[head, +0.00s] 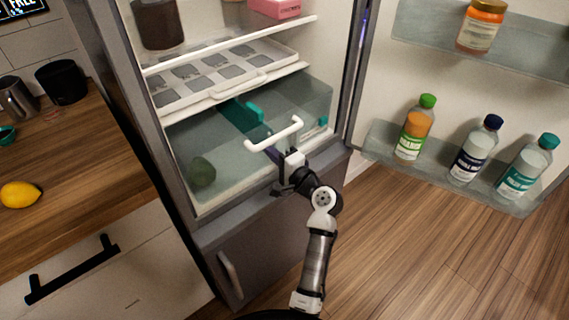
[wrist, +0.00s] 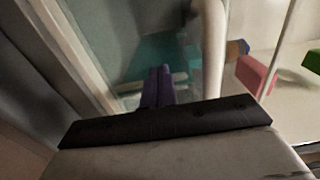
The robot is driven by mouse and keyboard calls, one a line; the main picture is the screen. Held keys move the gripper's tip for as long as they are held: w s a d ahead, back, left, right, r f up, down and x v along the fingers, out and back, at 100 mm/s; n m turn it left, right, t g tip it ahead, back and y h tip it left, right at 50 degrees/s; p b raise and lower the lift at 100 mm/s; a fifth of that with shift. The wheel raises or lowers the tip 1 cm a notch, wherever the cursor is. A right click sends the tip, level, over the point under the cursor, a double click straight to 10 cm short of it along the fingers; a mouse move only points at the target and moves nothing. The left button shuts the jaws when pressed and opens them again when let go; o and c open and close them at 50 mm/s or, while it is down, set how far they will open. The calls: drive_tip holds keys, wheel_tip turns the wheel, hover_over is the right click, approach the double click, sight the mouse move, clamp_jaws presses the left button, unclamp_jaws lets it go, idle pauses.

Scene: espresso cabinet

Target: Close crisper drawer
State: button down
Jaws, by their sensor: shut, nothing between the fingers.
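The crisper drawer (head: 230,150) is a clear bin low in the open fridge, under a white shelf. Its white bar handle (head: 274,135) faces out and also shows as a pale bar in the wrist view (wrist: 213,50). I cannot tell how far the drawer stands out. A round green item (head: 202,172) and a teal item (head: 240,113) show through the clear plastic. My gripper (head: 268,140) is at the drawer's front by the handle. Its dark purple fingers (wrist: 157,85) are together and empty, beside the bar. Whether they touch the drawer is unclear.
The fridge door stands open at right, with several bottles (head: 474,150) on its lower shelf and a jar (head: 481,26) above. An egg-style tray (head: 215,75) sits above the drawer. A wooden counter (head: 80,170) with a lemon (head: 20,195) is at left. The floor (head: 420,250) at right is clear.

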drive_tip(key=b+x, duration=0.2)
drive_tip(key=x, duration=1.3)
drive_tip(key=shift+w+a, duration=0.25)
drive_tip(key=shift+w+r, duration=0.15)
drive_tip(key=shift+r, duration=0.1)
drive_tip(key=shift+a, duration=0.15)
